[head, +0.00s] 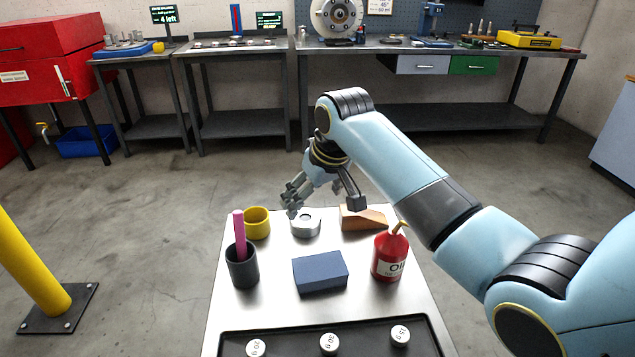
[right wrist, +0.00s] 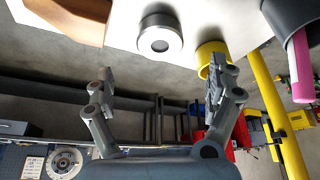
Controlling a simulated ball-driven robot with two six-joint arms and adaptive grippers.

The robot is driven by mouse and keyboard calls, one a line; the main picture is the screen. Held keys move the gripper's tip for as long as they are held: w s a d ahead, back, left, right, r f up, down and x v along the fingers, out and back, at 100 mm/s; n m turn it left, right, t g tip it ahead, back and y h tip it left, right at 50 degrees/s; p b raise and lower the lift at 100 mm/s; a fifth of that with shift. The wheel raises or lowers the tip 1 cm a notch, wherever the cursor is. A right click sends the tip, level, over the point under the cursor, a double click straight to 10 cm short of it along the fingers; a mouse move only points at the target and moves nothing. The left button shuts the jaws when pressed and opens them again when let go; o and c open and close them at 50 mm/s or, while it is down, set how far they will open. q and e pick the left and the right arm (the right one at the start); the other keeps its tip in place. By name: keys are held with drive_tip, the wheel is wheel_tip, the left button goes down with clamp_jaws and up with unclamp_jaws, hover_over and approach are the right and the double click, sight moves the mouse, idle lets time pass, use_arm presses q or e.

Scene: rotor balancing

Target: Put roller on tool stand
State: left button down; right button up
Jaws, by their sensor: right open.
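My right gripper (head: 324,202) is open and empty above the far edge of a light-topped stand (head: 225,300), which may be the tool stand. It also shows in the right wrist view (right wrist: 161,88), its fingers wide apart. A short silver round piece with a dark band, possibly the roller, stands on that top in the head view (head: 305,229), just below the gripper. In the right wrist view the round piece (right wrist: 160,38) shows beyond the fingers, untouched. My left gripper is not in view.
Around the round piece are a yellow cup (head: 257,224), a grey cup with a pink stick (head: 242,270), a blue block (head: 320,273), a red oil can (head: 389,258) and an orange-brown wedge (head: 364,219). A black tray (head: 290,333) holds weights. Workbenches (head: 460,46) line the wall.

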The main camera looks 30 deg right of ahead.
drive_tip(key=v, duration=0.3)
drive_tip(key=shift+s+r, duration=0.15)
drive_tip(key=shift+r, duration=0.15)
idle(0.3)
